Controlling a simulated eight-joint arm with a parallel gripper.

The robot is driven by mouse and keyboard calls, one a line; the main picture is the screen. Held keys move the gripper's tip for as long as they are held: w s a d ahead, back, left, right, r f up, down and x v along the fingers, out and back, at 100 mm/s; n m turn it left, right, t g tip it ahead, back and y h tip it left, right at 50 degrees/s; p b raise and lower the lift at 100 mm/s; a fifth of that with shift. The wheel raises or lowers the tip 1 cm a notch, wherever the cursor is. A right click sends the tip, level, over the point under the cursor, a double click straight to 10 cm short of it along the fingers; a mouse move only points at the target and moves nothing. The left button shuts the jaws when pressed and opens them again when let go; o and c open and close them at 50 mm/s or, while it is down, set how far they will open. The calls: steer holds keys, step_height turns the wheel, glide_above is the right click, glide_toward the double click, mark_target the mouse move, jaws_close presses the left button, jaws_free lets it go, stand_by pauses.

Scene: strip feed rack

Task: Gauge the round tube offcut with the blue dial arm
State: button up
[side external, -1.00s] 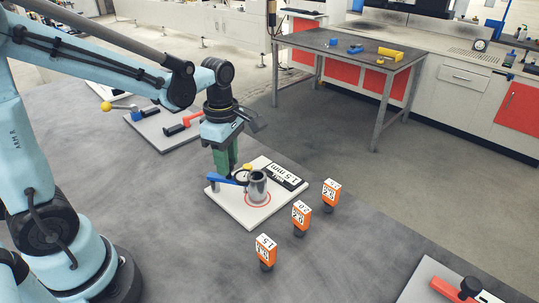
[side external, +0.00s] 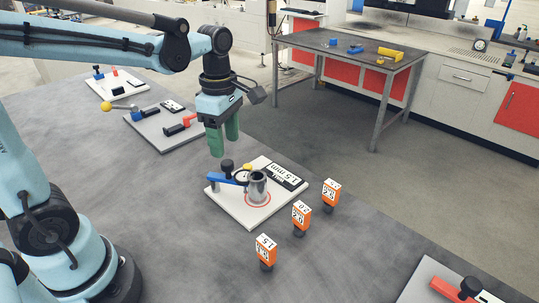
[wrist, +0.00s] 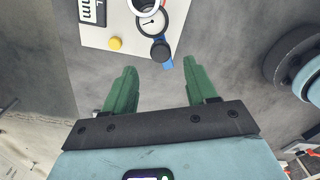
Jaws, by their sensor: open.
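The round tube offcut (side external: 258,188) is a grey metal cylinder standing upright inside a red ring on a white plate (side external: 243,216). The blue dial arm (side external: 222,179) lies to its left, with a black knob (side external: 227,166) and a round white dial (side external: 242,177) close beside the tube. In the wrist view the dial (wrist: 150,23) overlaps the tube's rim (wrist: 142,5); I cannot tell whether they touch, nor read the dial. My gripper (side external: 223,148) is open and empty, its green fingers above and apart from the knob. The fingers show apart in the wrist view (wrist: 159,68).
A "1.5 mm" label (side external: 284,175) and a yellow button (side external: 248,166) are on the plate. Three orange number tags (side external: 265,250) (side external: 301,216) (side external: 331,193) stand to its right. Other fixtures stand behind left (side external: 165,127) and front right (side external: 455,285).

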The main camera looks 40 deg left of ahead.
step_height(320, 180, up, 6)
steer(key=shift+r, duration=0.2)
stand_by(1.0)
steer(key=s+d+f+m+t, duration=0.1)
steer(key=s+f+m+t, duration=0.1)
steer(key=m, duration=0.9)
steer(key=s+d+f+m+t, duration=0.1)
steer(key=f+m+t, duration=0.4)
steer(key=m, duration=0.6)
steer(key=shift+s+d+m, duration=0.3)
steer(key=shift+s+d, duration=0.1)
steer(key=shift+s, duration=0.4)
steer(key=shift+r, duration=0.1)
stand_by(0.3)
